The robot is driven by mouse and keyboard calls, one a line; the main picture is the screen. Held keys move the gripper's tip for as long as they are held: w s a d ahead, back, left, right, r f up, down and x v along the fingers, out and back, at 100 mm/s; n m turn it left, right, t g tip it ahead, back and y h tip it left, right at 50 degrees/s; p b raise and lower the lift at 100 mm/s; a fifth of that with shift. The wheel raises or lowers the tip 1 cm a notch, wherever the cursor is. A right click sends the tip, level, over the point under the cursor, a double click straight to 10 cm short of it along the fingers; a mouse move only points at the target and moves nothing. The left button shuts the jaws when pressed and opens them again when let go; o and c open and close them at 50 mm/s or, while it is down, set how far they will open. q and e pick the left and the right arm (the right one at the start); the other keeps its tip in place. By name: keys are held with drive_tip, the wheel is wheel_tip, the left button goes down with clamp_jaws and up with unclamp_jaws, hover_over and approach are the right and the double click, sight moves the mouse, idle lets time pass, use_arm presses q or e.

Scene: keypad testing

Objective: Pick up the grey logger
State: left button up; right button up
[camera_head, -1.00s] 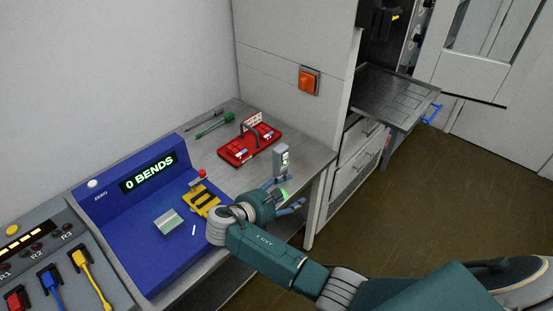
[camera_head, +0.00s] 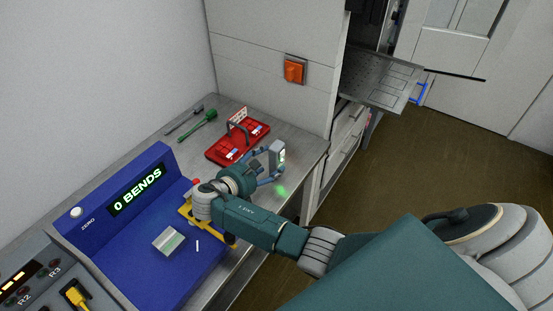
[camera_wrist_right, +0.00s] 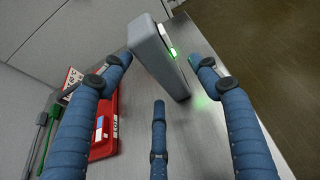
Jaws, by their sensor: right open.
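The grey logger (camera_head: 277,155) stands upright near the right edge of the metal bench in the head view. In the right wrist view the logger (camera_wrist_right: 158,62) has a green light on its side and stands between the spread blue fingers. My right gripper (camera_head: 264,165) is open, with its fingers reaching around the logger; in the wrist view the gripper (camera_wrist_right: 160,75) shows gaps between fingers and logger. Whether any finger touches it, I cannot tell. My left gripper is not in view.
A red tray (camera_head: 222,151) with a handle lies just left of the logger. The blue bend tester (camera_head: 130,262) fills the bench's left part. An orange switch (camera_head: 294,69) is on the cabinet wall. The bench edge drops off at right.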

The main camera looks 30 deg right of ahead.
sight(270, 163)
drive_tip(key=shift+w+d+f, duration=0.15)
drive_tip(key=shift+w+d, duration=0.05)
drive_tip(key=shift+w+d+f, duration=0.15)
drive_tip(key=shift+d+f, duration=0.05)
drive_tip(key=shift+d, duration=0.05)
drive_tip(key=x, duration=0.4)
drive_tip(key=shift+d+f+p, duration=0.1)
drive_tip(key=shift+f+p, duration=0.25)
drive_tip(key=shift+p, duration=0.05)
drive_tip(key=shift+c, duration=0.5)
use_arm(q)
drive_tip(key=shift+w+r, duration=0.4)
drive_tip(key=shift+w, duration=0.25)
use_arm(e)
drive_tip(key=c, duration=1.2)
